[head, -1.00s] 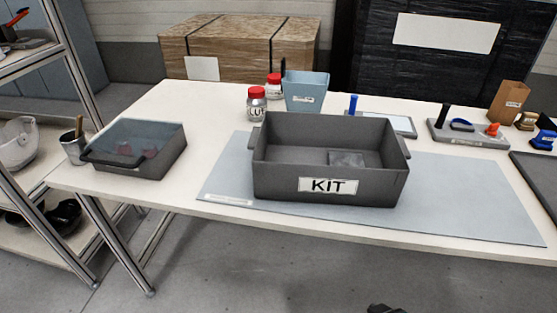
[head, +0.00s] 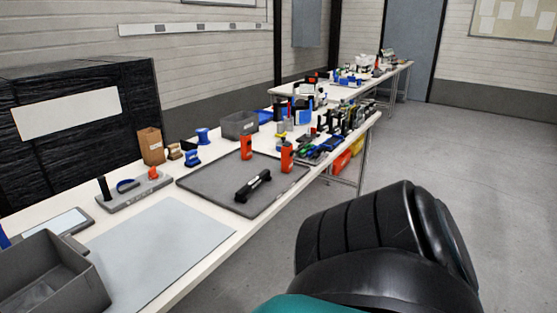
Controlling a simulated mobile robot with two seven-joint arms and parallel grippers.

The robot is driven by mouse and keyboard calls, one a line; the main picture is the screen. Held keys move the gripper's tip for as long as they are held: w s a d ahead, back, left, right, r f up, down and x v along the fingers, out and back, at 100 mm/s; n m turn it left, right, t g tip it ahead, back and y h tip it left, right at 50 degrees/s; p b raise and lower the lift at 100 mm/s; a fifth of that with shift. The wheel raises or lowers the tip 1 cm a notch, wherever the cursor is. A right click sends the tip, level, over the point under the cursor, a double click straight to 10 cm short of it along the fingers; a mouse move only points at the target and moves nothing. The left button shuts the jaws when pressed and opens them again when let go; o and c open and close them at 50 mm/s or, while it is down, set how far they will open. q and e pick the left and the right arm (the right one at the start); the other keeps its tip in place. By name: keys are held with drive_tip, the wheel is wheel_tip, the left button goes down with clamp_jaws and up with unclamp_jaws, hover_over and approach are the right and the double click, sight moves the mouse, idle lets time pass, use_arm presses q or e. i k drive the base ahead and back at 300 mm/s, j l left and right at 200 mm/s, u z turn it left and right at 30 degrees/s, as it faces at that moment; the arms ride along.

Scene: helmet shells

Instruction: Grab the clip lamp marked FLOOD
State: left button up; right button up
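I cannot make out a FLOOD mark on anything. A dark grey mat or tray (head: 215,187) on the table carries two upright orange items (head: 246,147) and (head: 287,157), and a black bar-shaped item (head: 253,185) lying on it. They are too small to tell whether any is a clip lamp. Neither gripper shows in the head view. A large black ribbed part, which looks like my own arm, fills the lower right.
The grey box (head: 45,275) stands at the lower left beside the bare pale mat (head: 160,250). A grey tool holder (head: 135,195), a brown box (head: 150,146) and a grey bin (head: 239,124) stand on the table. Several cluttered items lie farther back. Open floor lies at right.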

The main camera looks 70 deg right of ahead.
sight(287, 161)
drive_tip(key=z, duration=2.35)
drive_tip(key=u, duration=0.4)
drive_tip(key=i+l+u, duration=0.1)
drive_tip(key=u, duration=0.3)
drive_tip(key=l+u, duration=0.2)
drive_tip(key=u, duration=0.15)
drive_tip(key=i+l+u, duration=0.1)
drive_tip(key=u, duration=0.3)
drive_tip(key=l+u, duration=0.3)
drive_tip(key=l, duration=0.15)
drive_tip(key=l+u, duration=0.25)
drive_tip(key=l, duration=0.25)
drive_tip(key=l+u, duration=0.2)
drive_tip(key=l, duration=0.7)
drive_tip(key=k, duration=0.05)
